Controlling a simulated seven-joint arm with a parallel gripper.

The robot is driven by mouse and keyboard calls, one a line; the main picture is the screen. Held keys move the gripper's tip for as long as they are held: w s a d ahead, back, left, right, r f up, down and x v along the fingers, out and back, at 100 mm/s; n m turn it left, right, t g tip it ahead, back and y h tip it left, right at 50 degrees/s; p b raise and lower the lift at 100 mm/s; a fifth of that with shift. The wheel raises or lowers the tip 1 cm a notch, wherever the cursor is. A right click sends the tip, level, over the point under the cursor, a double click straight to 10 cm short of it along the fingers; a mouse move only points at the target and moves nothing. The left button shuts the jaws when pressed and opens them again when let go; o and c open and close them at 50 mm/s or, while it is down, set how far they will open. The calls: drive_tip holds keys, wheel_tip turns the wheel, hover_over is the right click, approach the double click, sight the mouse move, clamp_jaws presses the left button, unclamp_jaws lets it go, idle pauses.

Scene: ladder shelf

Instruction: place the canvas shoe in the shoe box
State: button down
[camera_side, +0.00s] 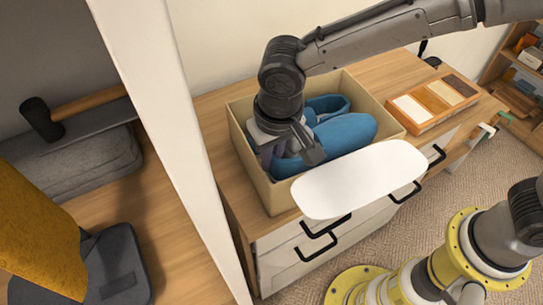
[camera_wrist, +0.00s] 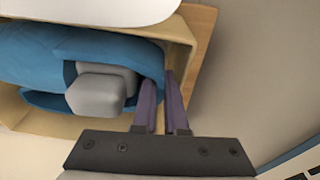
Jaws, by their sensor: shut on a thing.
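The blue canvas shoe (camera_side: 347,131) is tilted on its side at the open shoe box (camera_side: 386,116), its broad white sole (camera_side: 361,181) facing the side camera and overlapping the box's front rim. In the wrist view, the blue upper (camera_wrist: 45,62) and pale sole (camera_wrist: 80,9) show inside and over the box's tan edge (camera_wrist: 181,38). My gripper (camera_side: 288,150) is at the box's left end, pointing down. Its purple fingers (camera_wrist: 163,105) are close together on the shoe's blue end. The exact contact is partly hidden, and I cannot tell whether the shoe touches the box floor.
The box stands on a wooden cabinet (camera_side: 222,110) with black-handled drawers. A tray of coloured samples (camera_side: 436,103) lies to its right. A white upright (camera_side: 165,110) stands close on the left. A hammer (camera_side: 70,112) lies beyond that upright.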

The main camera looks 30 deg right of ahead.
drive_tip(key=shift+f, duration=0.25)
drive_tip(key=shift+f, duration=0.45)
drive_tip(key=c, duration=1.2)
unclamp_jaws()
drive_tip(key=shift+c, duration=0.2)
drive_tip(key=r, duration=0.4)
drive_tip(key=s+r, duration=0.1)
drive_tip(key=r, duration=0.7)
drive_tip(key=shift+s+r, duration=0.25)
drive_tip(key=shift+s, duration=0.1)
drive_tip(key=shift+r, duration=0.25)
